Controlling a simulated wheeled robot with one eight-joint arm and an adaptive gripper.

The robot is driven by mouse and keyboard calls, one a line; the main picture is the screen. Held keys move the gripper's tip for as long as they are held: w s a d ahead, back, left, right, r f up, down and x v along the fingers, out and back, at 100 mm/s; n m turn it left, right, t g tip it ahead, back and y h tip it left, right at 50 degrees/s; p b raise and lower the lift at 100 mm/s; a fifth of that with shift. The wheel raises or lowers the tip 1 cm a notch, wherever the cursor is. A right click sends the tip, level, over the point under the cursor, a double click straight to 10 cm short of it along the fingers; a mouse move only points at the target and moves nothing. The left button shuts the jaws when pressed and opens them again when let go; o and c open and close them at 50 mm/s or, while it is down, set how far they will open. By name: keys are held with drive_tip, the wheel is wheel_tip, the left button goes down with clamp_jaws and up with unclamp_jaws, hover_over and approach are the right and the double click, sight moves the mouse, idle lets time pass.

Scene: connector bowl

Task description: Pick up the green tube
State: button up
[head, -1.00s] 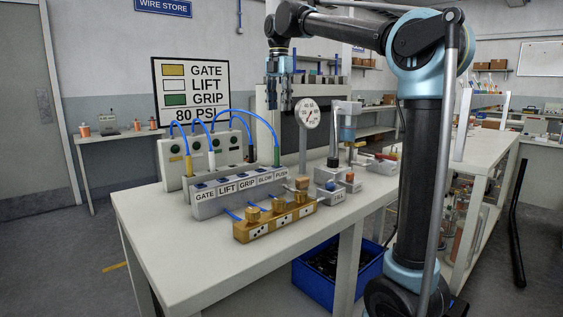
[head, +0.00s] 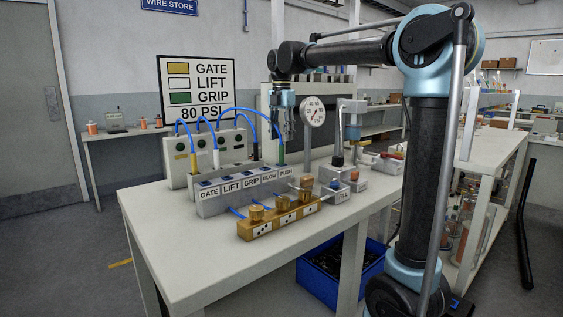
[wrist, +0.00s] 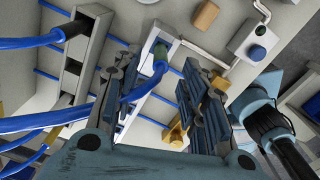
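The green tube is a blue hose with a green end piece (head: 281,155), standing upright in the manifold at the PUSH port. Its blue hose arches left towards the rear box. My gripper (head: 285,137) points down just above the green end. In the wrist view the fingers are spread, and the green end (wrist: 160,62) shows in the gap between them (wrist: 158,72). The blue hose runs from it to the lower left, crossing by the left finger. Whether any finger touches the hose is unclear.
A brass valve block (head: 274,222) lies in front. A round gauge (head: 313,111) stands close right of my gripper. A wall sign (head: 197,88) lists GATE, LIFT, GRIP. The table's front left is clear.

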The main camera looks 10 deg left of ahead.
sight(282, 147)
drive_tip(key=shift+s+f, duration=0.1)
drive_tip(key=shift+f, duration=2.7)
drive_tip(key=shift+c, duration=0.4)
clamp_jaws()
